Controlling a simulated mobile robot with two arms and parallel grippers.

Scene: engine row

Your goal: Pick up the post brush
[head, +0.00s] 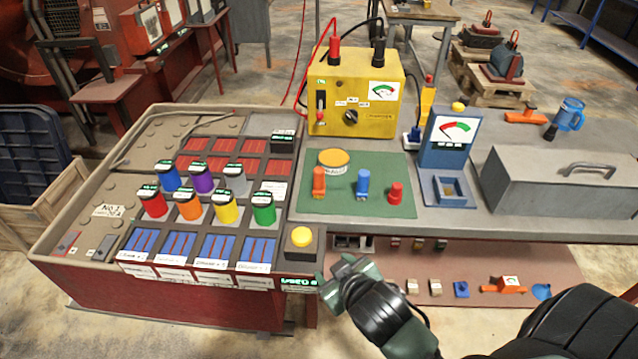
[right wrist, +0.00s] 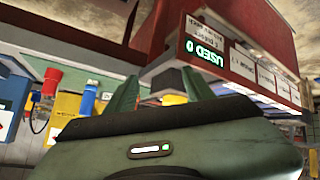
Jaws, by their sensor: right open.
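No label marks the post brush. Small tools stand on the green mat (head: 340,203) in the head view: an orange one (head: 319,182), a blue one (head: 362,185) and a red one (head: 396,193). I cannot tell for sure which is the brush. A blue upright piece (right wrist: 88,98) and a red-topped one (right wrist: 52,80) show in the right wrist view. My right gripper (head: 350,275) is below and in front of the mat, near the bench's front edge, apart from the tools. Its fingers (right wrist: 160,92) are open and empty. My left gripper is not in view.
A tray of coloured cells (head: 205,200) with a yellow button (head: 301,237) stands left of the mat. A yellow charger (head: 355,90) is behind it, a blue meter (head: 447,145) and a grey toolbox (head: 550,185) to its right. A lower shelf (head: 400,262) holds small parts.

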